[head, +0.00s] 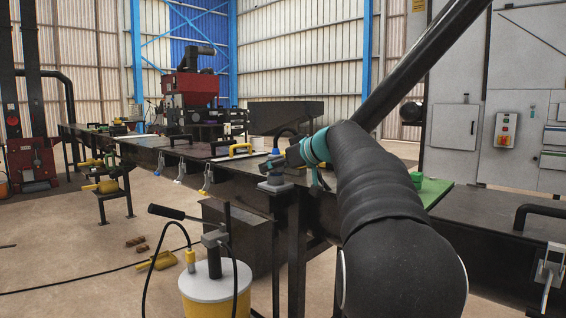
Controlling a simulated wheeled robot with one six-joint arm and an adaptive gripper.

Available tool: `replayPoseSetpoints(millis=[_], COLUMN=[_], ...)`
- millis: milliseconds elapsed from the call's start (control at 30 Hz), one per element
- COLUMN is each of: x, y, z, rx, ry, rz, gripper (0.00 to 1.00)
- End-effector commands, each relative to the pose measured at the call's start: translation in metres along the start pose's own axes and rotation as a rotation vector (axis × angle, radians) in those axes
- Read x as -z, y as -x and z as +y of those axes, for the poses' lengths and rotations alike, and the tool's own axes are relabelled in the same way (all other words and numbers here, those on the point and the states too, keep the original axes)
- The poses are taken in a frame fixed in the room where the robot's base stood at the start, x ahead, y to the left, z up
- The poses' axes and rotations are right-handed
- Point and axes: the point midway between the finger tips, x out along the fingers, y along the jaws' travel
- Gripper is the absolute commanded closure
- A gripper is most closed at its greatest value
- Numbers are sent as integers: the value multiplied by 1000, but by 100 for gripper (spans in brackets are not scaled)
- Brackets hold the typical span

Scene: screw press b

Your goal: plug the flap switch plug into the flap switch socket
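My gripper (272,165) is at the centre of the head view, at the end of my black arm with teal bands, over the near edge of the long dark bench. Its fingers are small and dark here, so I cannot tell whether they are open or shut. A small blue piece (276,151) shows just above the fingers, with a dark curved cable beside it; it may be the plug, and I cannot tell whether it is held. Just below the gripper, a round blue-grey fitting (275,179) stands on a grey plate; it may be the socket. My arm hides the area to the right.
The bench (185,148) runs to the far left, with yellow handles and clamps along it. A yellow drum (215,289) with a white lid, pump lever and hose stands in front. A green piece (416,180) lies right of my arm. A grey cabinet (455,126) stands at right.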

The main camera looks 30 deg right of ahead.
Motion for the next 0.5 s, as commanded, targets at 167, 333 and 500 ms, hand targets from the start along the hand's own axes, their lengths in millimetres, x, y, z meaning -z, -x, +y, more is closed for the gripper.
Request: replayPoseSetpoints(millis=[167,333,500], x=[0,0,0], y=[-2,-2,-2], z=[0,0,0], rx=[-1,-1,-1], ry=[1,0,0], rz=[0,0,0], gripper=[34,42,84])
